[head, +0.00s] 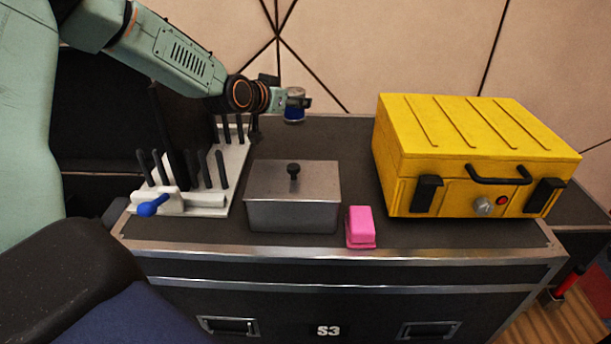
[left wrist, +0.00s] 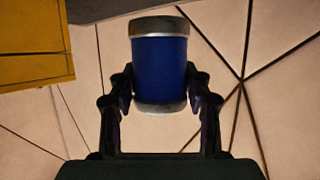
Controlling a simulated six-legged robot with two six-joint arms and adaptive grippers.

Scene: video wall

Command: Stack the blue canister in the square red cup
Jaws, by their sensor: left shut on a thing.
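My left gripper (head: 283,101) is shut on the blue canister (head: 294,115) and holds it in the air above the back of the black case top. In the left wrist view the canister (left wrist: 160,65) is dark blue with silver-grey bands at both ends, and the two dark fingers (left wrist: 160,92) grip its sides. I do not make out a square red cup in either view. My right gripper is not in view.
A lidded metal box (head: 292,203) stands on the black case (head: 415,232), with a pink block (head: 360,228) to its right. A big yellow case (head: 470,155) fills the right side. A white rack (head: 232,165) with dark pegs and a blue-tipped item (head: 152,205) are at left.

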